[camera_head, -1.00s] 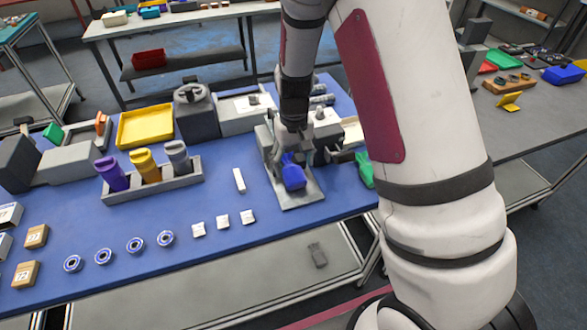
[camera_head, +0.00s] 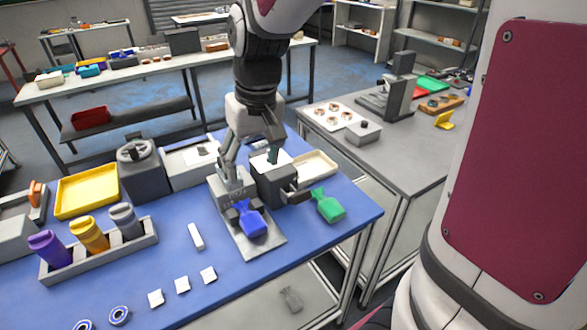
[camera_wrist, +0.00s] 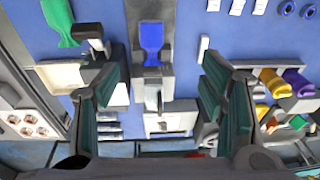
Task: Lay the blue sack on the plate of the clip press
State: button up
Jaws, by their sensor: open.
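The blue sack (camera_head: 251,220) lies on the plate (camera_head: 262,244) of the clip press (camera_head: 232,184), its neck toward the press body. The sack also shows in the wrist view (camera_wrist: 151,42), on the plate in front of the press. My gripper (camera_head: 253,158) is above and behind the press, apart from the sack. In the wrist view its two fingers (camera_wrist: 166,100) are spread wide with nothing between them. A green sack (camera_head: 328,206) lies on the blue table to the right of the press.
A grey block with a black handle (camera_head: 272,183) stands right of the press. A cream tray (camera_head: 315,164) is behind it. The table's front right is clear.

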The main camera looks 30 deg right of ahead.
jog(key=s+r+t, duration=0.2)
jog(key=s+r, duration=0.2)
jog(key=s, duration=0.4)
jog(key=s+r+t, duration=0.1)
jog(key=s+r, duration=0.3)
jog(key=s, duration=0.4)
jog(key=shift+s+d+r+t+h, duration=0.2)
jog(key=shift+r+t+h, duration=0.1)
jog(key=shift+t, duration=0.1)
